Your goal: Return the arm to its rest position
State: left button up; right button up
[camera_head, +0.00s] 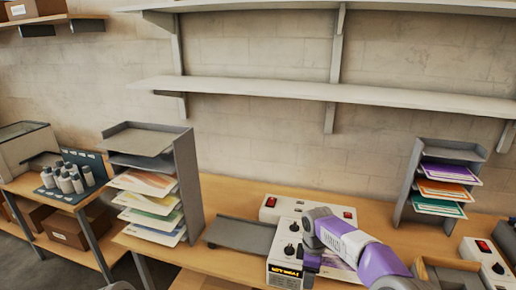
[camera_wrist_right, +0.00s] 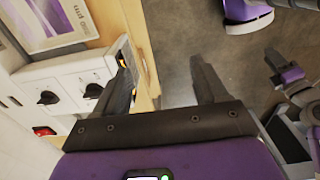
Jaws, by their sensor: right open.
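My right arm comes in from the lower right in the head view, purple and grey. It bends down over the white roll laminator (camera_head: 284,236), and its gripper (camera_head: 311,264) is partly hidden by the wrist. In the right wrist view the right gripper (camera_wrist_right: 165,72) has its two dark fingers wide apart with nothing between them. The laminator's white panel (camera_wrist_right: 68,76) with black knobs and a red switch is just left of the left finger. That finger overlaps the panel's edge in the picture; I cannot tell whether they touch. My left gripper is not in view.
The wooden table (camera_head: 222,262) holds a grey tray (camera_head: 240,234), a left paper rack (camera_head: 188,180), a right rack (camera_head: 408,185) and another switch box (camera_head: 487,262) at right. A printed sheet (camera_wrist_right: 45,22) lies beside the panel. Shelves (camera_head: 300,88) run along the wall.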

jog(key=s+a+f+m+y+b, duration=0.1)
jog(key=s+a+f+m+b, duration=0.2)
jog(key=f, duration=0.7)
jog(key=s+a+f+m+y+b, duration=0.1)
jog(key=s+f+m+b, duration=0.1)
jog(key=s+f, duration=0.5)
jog(key=s+a+f+m+y+b, duration=0.2)
jog(key=f+m+b, duration=0.1)
jog(key=f, duration=0.9)
pick_arm(q)
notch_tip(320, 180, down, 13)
jog(key=b, duration=0.4)
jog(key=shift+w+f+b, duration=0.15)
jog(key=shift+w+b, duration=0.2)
jog(key=shift+b, duration=0.05)
pick_arm(e)
jog(key=s+f+m, duration=0.9)
jog(key=s+f, duration=0.2)
jog(key=s, duration=0.5)
jog(key=shift+s+f+m, duration=0.2)
jog(key=shift+f+m, duration=0.15)
jog(key=shift+m, duration=0.05)
